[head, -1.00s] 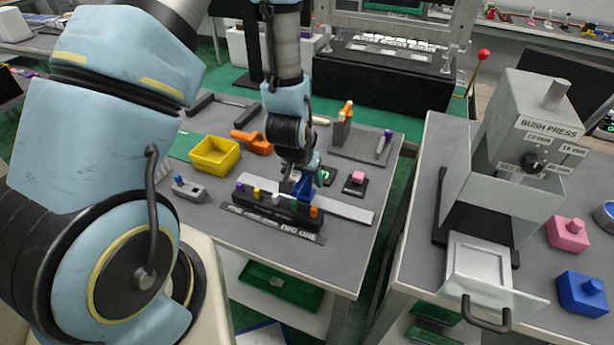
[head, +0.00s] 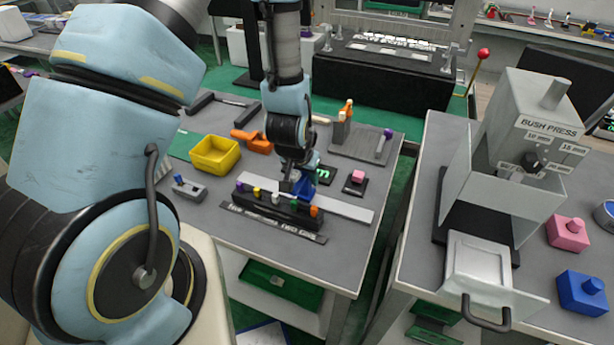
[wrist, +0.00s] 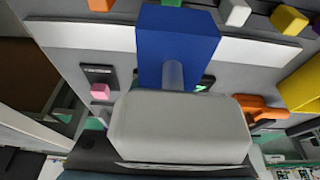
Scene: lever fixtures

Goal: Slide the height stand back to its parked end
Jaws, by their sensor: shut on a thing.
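The height stand is a blue block (head: 304,187) on a pale flat rail (head: 346,210) on the left table. It stands about mid-rail, behind a black block with coloured pegs. In the wrist view the blue block (wrist: 178,45) fills the upper middle, with a short grey rod towards me. The rail (wrist: 80,35) runs on both sides of it. My gripper (head: 292,184) is down at the stand and shut on it. A large light-grey part in the wrist view hides the contact itself.
The black block (head: 275,213) with several coloured pegs stands along the rail's front. A yellow bin (head: 215,155), an orange tool (head: 252,142) and a grey switch box (head: 189,190) lie left. A pink button (head: 357,177) stands behind the rail. The rail's right part is clear.

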